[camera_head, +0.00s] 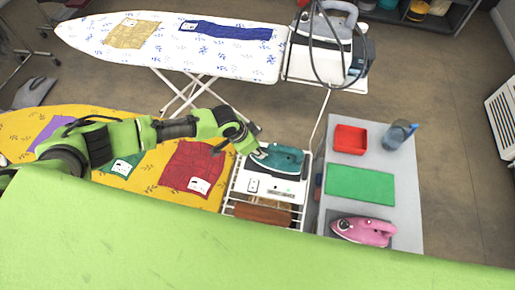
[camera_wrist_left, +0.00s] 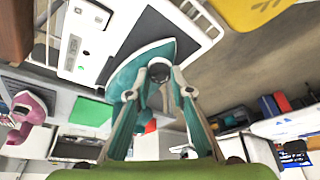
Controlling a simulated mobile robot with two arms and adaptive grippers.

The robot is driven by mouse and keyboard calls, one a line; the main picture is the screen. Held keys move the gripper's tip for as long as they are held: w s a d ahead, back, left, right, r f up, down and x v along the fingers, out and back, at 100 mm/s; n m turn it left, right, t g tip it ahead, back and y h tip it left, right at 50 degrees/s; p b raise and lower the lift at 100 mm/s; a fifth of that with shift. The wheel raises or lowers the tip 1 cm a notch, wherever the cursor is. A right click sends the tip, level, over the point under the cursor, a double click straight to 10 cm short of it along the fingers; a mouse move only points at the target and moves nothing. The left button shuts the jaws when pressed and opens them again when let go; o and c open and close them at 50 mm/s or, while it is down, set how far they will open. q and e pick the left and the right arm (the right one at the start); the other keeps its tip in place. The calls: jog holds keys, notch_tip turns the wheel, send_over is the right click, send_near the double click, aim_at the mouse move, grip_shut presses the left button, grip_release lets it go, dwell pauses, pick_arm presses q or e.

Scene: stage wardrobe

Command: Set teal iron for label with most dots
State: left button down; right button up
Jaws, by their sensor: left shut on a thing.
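The teal iron (camera_head: 277,158) rests on top of a white station (camera_head: 265,188) at the end of the yellow ironing board. My left gripper (camera_head: 246,147) reaches it from the left. In the left wrist view my left gripper (camera_wrist_left: 160,84) has its fingertips closed around a dark round dial (camera_wrist_left: 159,72) on the teal iron (camera_wrist_left: 124,82). The dial's setting cannot be read. A red cloth (camera_head: 192,163) with a white label (camera_head: 199,185) and a green cloth (camera_head: 128,163) with a white label (camera_head: 121,168) lie on the yellow board. Their label marks are too small to read. My right gripper is out of view.
A grey table (camera_head: 402,200) on the right holds a red tray (camera_head: 350,139), a green mat (camera_head: 360,184), a cup (camera_head: 397,135) and a pink iron (camera_head: 363,231). A white ironing board (camera_head: 170,62) with another iron (camera_head: 326,22) stands behind. Floor between is free.

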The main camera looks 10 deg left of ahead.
pick_arm(q)
jog(key=shift+w+f+m+h+b, duration=0.1)
jog(key=shift+f+m+h+b, duration=0.15)
jog(key=shift+m+b, duration=0.6)
jog(key=m+g+b, duration=0.1)
jog(key=m+b, duration=0.3)
jog(key=m+g+b, duration=0.2)
jog(key=m+b, duration=0.2)
jog(key=b, duration=0.1)
jog(key=w+m+g+b, duration=0.1)
jog(key=m+g+b, duration=0.1)
jog(key=m+b, duration=0.2)
jog(key=shift+b, duration=0.55)
jog(key=m+b, duration=0.2)
jog(key=m+g+b, duration=0.1)
jog(key=m, duration=0.1)
jog(key=shift+w+d+r+m+g+b, duration=0.1)
jog(key=shift+d+m+g+b, duration=0.05)
jog(key=shift+m+g+b, duration=0.2)
jog(key=shift+r+m+g+y+b, duration=0.1)
jog(key=shift+m+g+y+b, duration=0.15)
jog(key=shift+m+y+b, duration=1.25)
jog(key=shift+m+h+p, duration=0.3)
jog(key=shift+m+h, duration=0.05)
jog(key=shift+m, duration=0.25)
